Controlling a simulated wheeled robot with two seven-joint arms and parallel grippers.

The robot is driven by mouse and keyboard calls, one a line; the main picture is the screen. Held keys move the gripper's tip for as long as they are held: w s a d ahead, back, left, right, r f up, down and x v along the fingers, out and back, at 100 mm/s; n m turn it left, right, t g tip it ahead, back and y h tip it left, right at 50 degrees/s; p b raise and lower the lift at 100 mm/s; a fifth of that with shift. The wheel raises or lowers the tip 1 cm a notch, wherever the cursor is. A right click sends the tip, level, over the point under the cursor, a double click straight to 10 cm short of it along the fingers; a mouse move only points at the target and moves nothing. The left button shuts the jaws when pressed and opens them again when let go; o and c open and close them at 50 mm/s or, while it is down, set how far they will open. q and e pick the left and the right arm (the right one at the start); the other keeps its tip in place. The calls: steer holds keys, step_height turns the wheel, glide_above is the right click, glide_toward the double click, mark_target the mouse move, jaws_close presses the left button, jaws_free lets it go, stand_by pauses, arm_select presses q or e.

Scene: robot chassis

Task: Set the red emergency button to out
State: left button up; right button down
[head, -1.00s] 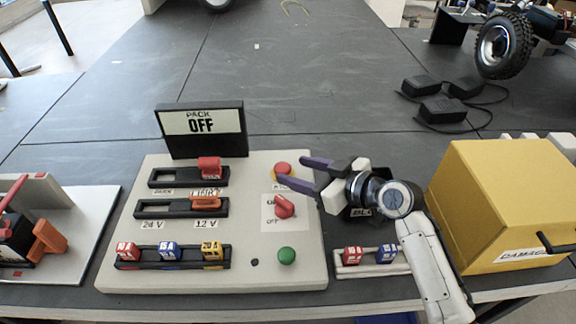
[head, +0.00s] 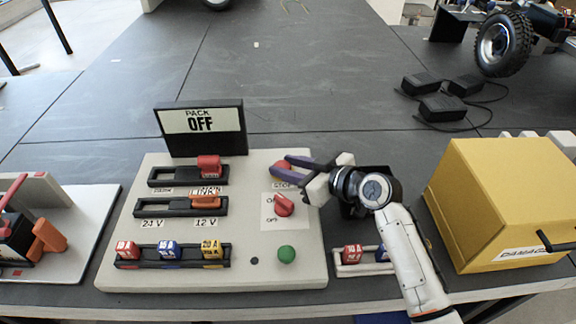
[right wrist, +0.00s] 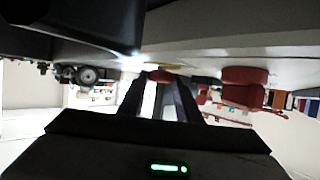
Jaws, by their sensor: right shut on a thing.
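The red emergency button (head: 279,166) is at the upper right of the light control panel (head: 140,270), partly hidden by purple gripper fingers. My right gripper (head: 282,167) reaches in from the right, its fingers on either side of the button and shut on it. In the right wrist view the button (right wrist: 160,75) shows between the fingertips, against a yellow base (right wrist: 165,66). Whether the button is in or out cannot be told. My left gripper is not in view.
A red rotary switch (head: 284,205) and a green button (head: 287,254) sit below on the panel. The display (head: 201,123) behind reads PACK OFF. Two sliders and several fuses fill the panel's left. A yellow box (head: 490,200) stands at the right.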

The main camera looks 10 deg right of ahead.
steer(key=shift+r+p, duration=0.8)
steer(key=shift+r, duration=0.1)
steer(key=shift+f, duration=0.1)
steer(key=c, duration=1.3)
jaws_free()
steer(key=v, duration=1)
steer(key=shift+s+d+b, duration=0.1)
steer(key=shift+b, duration=0.25)
